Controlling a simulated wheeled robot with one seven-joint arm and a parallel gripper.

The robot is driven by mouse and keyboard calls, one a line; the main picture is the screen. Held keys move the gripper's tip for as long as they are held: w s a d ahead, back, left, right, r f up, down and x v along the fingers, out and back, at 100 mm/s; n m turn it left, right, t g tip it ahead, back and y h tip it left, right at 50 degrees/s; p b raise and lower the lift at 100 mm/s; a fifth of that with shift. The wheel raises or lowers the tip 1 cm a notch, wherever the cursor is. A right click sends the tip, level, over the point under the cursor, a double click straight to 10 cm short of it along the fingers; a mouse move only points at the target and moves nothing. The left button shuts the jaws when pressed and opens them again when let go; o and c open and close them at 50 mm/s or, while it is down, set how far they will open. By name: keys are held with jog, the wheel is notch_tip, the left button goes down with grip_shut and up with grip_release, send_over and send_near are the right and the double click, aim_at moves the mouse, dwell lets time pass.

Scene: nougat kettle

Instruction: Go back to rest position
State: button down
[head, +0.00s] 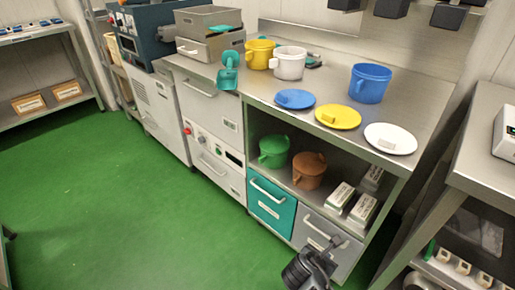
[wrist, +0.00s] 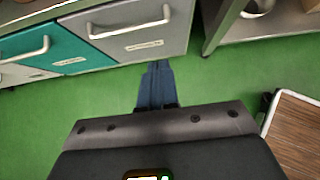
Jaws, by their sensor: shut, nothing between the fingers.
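My gripper (head: 334,243) shows at the bottom centre of the head view, in front of the grey drawer at the right end of the workbench. In the wrist view my gripper (wrist: 157,64) is shut and empty, its fingers together over the green floor. The fingertips point toward the grey drawer front (wrist: 133,30) and look apart from it. The drawer (head: 327,243) appears closed in the head view, partly covered by my gripper.
A teal drawer (head: 271,205) is left of the grey one. Mugs and lids, including a blue mug (head: 371,83), stand on the worktop. Another steel table (head: 480,150) is at right. A brown-topped item (wrist: 293,135) lies right in the wrist view. Green floor (head: 100,190) is open at left.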

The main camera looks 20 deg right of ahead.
jog(key=s+a+r+m+t+y+p, duration=0.1)
jog(key=s+a+r+m+y, duration=0.15)
jog(key=s, duration=0.45)
jog(key=s+a+r+m+t+y, duration=0.1)
jog(key=s+a+m+t, duration=0.1)
jog(key=s+m, duration=0.35)
jog(key=s+a+r+m+t+y+p, duration=0.1)
jog(key=s+a+r+m+y, duration=0.15)
jog(key=s, duration=0.55)
jog(key=s+r+m+t, duration=0.2)
jog(key=s+r+m, duration=0.2)
jog(key=r, duration=0.5)
jog(key=s+a+r+m+t+y, duration=0.1)
jog(key=s+r+m, duration=0.3)
jog(key=r, duration=0.6)
jog(key=s+a+r+m+t, duration=0.1)
jog(key=s+r+m+t, duration=0.2)
jog(key=r, duration=0.7)
jog(key=shift+s+m+y+p, duration=0.4)
jog(key=shift+s+m, duration=0.5)
jog(key=shift+m, duration=0.35)
